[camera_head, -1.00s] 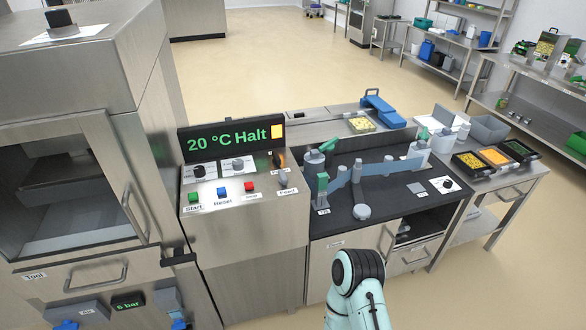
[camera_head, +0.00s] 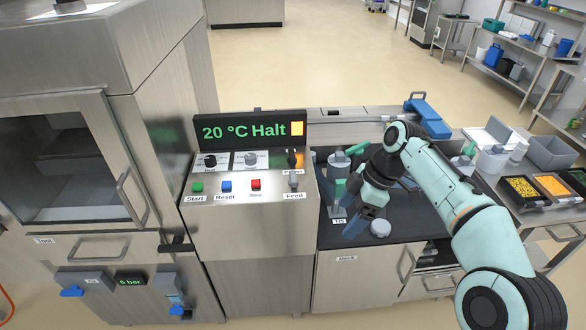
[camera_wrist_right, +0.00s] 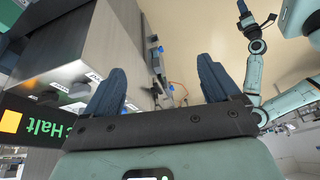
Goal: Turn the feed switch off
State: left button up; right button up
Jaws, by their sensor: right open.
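The feed switch (camera_head: 293,181) is a small grey toggle above the "Feed" label at the right end of the sealer's control panel (camera_head: 228,225). Its on or off position is too small to read. My right gripper (camera_head: 346,221) is open and empty, its blue fingers pointing down and left over the dark deck to the right of the panel. It is apart from the switch. In the right wrist view the two open fingers (camera_wrist_right: 161,88) show nothing between them. A pale arm with a small dark end (camera_wrist_right: 245,15) shows there too; its jaws are unclear.
A display (camera_head: 249,130) reads "20 °C Halt" above the panel. A dark knob (camera_head: 292,158) sits behind the feed switch. Green, blue and red (camera_head: 256,184) buttons line the panel's front. Rollers and a round grey knob (camera_head: 380,228) stand on the deck near my gripper.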

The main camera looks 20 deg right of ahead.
aim_at(293, 181)
jog(key=i, duration=0.85)
